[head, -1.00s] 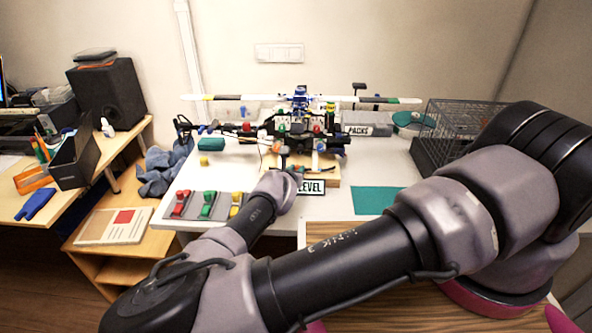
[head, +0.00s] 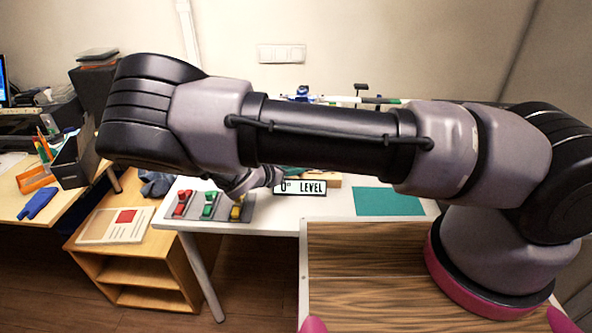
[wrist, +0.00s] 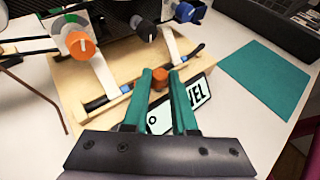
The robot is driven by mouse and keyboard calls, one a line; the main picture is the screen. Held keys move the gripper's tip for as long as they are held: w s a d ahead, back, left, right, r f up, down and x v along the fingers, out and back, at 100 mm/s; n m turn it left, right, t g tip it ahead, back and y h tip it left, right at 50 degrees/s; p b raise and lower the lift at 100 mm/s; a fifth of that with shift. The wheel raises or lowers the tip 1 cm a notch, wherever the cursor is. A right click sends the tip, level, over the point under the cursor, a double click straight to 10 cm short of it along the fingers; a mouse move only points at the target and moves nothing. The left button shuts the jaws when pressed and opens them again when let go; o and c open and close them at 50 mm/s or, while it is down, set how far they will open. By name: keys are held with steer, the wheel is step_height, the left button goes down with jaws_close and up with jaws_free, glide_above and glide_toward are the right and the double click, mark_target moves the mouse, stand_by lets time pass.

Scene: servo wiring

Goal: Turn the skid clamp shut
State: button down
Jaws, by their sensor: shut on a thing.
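In the wrist view, the teal fingers of my gripper (wrist: 160,81) are shut on a small orange-brown knob (wrist: 160,74), which I take to be the skid clamp's. It sits at the front edge of the wooden stand (wrist: 75,80). A dark skid tube (wrist: 125,96) with blue and red marks lies along the stand beside it. White struts rise from the tube to the helicopter. Whether the clamp is tight on the skid cannot be told.
The "0° LEVEL" sign (head: 300,187) stands in front of the stand, just behind my fingers in the wrist view. A teal mat (head: 388,201) lies to the right. Red, green and yellow pieces on grey plates (head: 222,212) lie at the left front. An orange knob (wrist: 82,45) is above.

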steer(key=m+g+h, duration=0.2)
steer(key=m+g, duration=0.1)
steer(key=w+m+g+h, duration=0.1)
steer(key=shift+a+m, duration=0.3)
steer(key=shift+w+a+m+g+h, duration=0.1)
steer(key=shift+m+g+h, duration=0.15)
steer(key=shift+m+g, duration=0.55)
steer(key=shift+w+d+m+g+h, duration=0.1)
steer(key=shift+w+m+g+h, duration=0.1)
steer(key=shift+m+g, duration=0.6)
steer(key=shift+w+a+m+g+h, duration=0.1)
steer(key=shift+m+g+h, duration=0.15)
steer(key=shift+m+g, duration=0.55)
steer(key=shift+g, duration=0.5)
steer(key=c, duration=0.7)
jaws_free()
steer(key=shift+s, duration=0.1)
